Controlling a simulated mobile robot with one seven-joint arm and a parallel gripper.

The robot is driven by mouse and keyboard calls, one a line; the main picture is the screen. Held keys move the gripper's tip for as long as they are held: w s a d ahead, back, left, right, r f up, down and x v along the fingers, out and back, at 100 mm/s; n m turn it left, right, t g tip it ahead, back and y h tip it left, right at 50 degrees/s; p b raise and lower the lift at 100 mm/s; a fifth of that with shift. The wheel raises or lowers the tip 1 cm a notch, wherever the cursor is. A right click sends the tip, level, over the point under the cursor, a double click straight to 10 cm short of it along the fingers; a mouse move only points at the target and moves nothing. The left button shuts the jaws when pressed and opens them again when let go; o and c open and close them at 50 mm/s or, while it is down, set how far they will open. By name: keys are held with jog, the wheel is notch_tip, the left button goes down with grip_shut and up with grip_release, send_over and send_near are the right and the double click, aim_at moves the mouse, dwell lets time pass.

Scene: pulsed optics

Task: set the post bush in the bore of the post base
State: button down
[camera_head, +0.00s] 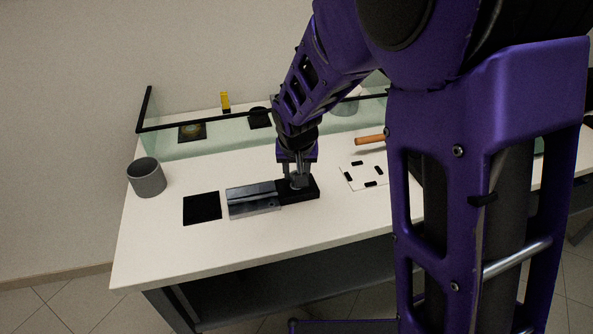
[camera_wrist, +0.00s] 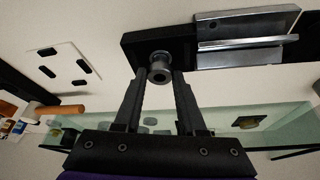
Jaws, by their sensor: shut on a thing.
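The post bush (camera_wrist: 161,75) is a small dark grey ring with a hole, gripped between the tips of my gripper (camera_wrist: 160,73). In the wrist view a lighter round metal part (camera_wrist: 159,56) shows just behind the bush, against a black block (camera_wrist: 134,45). I cannot tell whether this round part is the post base, nor whether the bush touches it or is inside its bore. In the head view my gripper (camera_head: 298,178) points down over the black block (camera_head: 311,192); the bush is too small to make out there.
A metal rail block (camera_head: 253,200) adjoins the black block on the left. Further left are a black mat (camera_head: 202,208) and a grey cup (camera_head: 147,178). A white plate with black pads (camera_head: 361,175) lies to the right. A low glass screen (camera_head: 225,138) runs behind. The front table strip is clear.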

jog(key=shift+f, duration=0.2)
jog(key=shift+s+f+b, duration=0.1)
jog(key=shift+f+b, duration=0.7)
jog(key=shift+c, duration=2)
grip_release()
jog(key=shift+r, duration=0.1)
jog(key=shift+r, duration=0.1)
jog(key=w+p+v, duration=0.1)
jog(key=p+v, duration=0.7)
jog(key=v, duration=1.3)
jog(key=shift+w+r, duration=0.35)
jog(key=shift+r, duration=0.1)
